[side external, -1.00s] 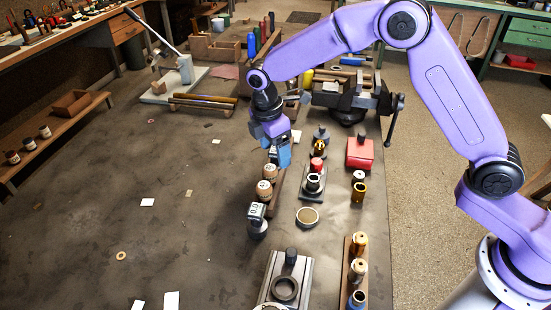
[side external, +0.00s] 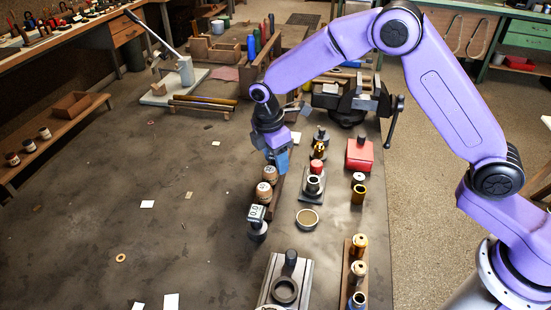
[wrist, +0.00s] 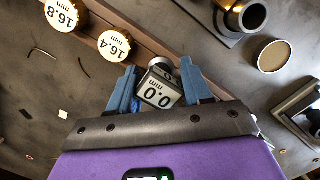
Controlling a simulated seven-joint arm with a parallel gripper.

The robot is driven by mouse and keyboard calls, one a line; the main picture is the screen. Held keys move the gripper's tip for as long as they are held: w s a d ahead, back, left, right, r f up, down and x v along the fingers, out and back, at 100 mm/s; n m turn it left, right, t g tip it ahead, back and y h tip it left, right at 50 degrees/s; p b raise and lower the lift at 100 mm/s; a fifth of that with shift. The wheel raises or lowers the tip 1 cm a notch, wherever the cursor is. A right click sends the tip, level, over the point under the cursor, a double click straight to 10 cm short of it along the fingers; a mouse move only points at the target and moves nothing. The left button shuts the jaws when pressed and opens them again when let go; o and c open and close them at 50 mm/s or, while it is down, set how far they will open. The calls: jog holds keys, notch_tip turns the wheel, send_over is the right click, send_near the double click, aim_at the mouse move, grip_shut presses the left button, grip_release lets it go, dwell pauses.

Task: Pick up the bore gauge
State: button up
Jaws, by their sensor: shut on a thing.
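The bore gauge (wrist: 158,92) has a dark square head with a pale display reading 0.0. In the wrist view my gripper (wrist: 158,86) has one blue finger along each side of that head, shut on it. The contact is not clear from that side. The gauge's lower end is hidden in the wrist view.
Two round caps, marked 16.8 (wrist: 62,13) and 16.4 (wrist: 114,45), stand close beside the gauge along a brown wooden strip (wrist: 140,40). A shallow round dish (side external: 308,218), a red box (side external: 359,154) and a grey block (side external: 268,290) are nearby. The bench to the left is mostly clear.

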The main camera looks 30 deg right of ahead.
jog(key=shift+r, duration=0.55)
notch_tip(320, 180, up, 2)
jog(key=shift+r, duration=0.15)
jog(key=s+r, duration=0.1)
jog(key=s+d+r, duration=0.1)
jog(key=s+r, duration=0.2)
jog(key=r, duration=0.1)
jog(key=shift+s+d+r, duration=0.2)
jog(key=shift+d+r, duration=0.05)
jog(key=shift+d, duration=0.15)
jog(key=s+d, duration=0.1)
jog(key=s+r, duration=0.1)
jog(key=s, duration=0.1)
jog(key=s+d, duration=0.1)
jog(key=s, duration=0.1)
jog(key=shift+d+r, duration=0.3)
jog(key=shift+d, duration=0.05)
jog(key=shift+f, duration=0.1)
jog(key=shift+f, duration=2.3)
jog(key=shift+f, duration=1.85)
